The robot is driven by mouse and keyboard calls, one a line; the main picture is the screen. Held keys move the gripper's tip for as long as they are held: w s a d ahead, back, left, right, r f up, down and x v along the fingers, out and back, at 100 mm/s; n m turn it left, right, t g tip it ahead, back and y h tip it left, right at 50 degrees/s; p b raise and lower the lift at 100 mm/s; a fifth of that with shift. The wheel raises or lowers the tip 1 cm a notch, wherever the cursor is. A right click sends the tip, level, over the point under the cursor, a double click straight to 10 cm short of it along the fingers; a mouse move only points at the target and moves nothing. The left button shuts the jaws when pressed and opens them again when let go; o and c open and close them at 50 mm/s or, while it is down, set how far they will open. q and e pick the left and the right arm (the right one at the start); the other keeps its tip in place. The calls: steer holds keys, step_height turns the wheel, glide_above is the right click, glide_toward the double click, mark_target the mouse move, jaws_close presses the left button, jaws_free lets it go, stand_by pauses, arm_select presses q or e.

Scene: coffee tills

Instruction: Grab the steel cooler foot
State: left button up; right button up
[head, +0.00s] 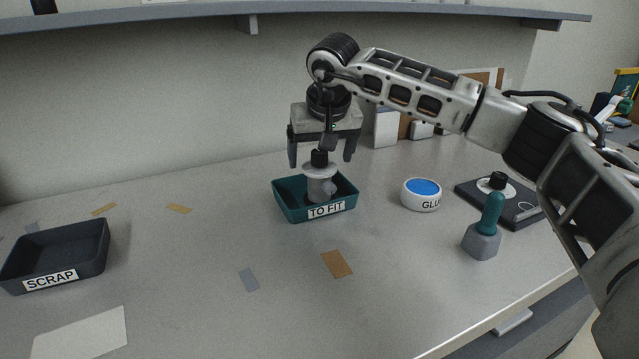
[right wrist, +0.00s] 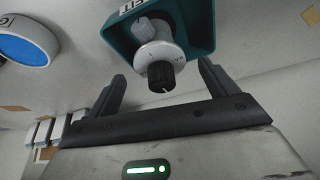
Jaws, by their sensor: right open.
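A grey fitting (head: 320,188) with a pale flange and a black knob on top stands upright in the teal TO FIT tray (head: 289,211). I cannot tell for sure that it is the steel cooler foot. My right gripper (head: 321,161) is open above the tray, pointing down, its fingers on either side of the black knob and apart from it. In the right wrist view the knob (right wrist: 160,76) shows between and just beyond the open fingertips (right wrist: 162,71), with the flange behind it. My left gripper is not in view.
A dark SCRAP tray (head: 60,243) lies at the left. To the right are a white GLUE tub (head: 421,203) with a blue top, a grey block with a teal handle (head: 491,215), and a dark pad (head: 520,211) bearing a black-knobbed disc. The front middle is mostly clear.

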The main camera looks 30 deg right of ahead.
steer(key=shift+x, duration=1)
steer(key=shift+r, duration=0.1)
steer(key=shift+c, duration=0.4)
steer(key=c, duration=1.6)
steer(key=shift+r, duration=0.1)
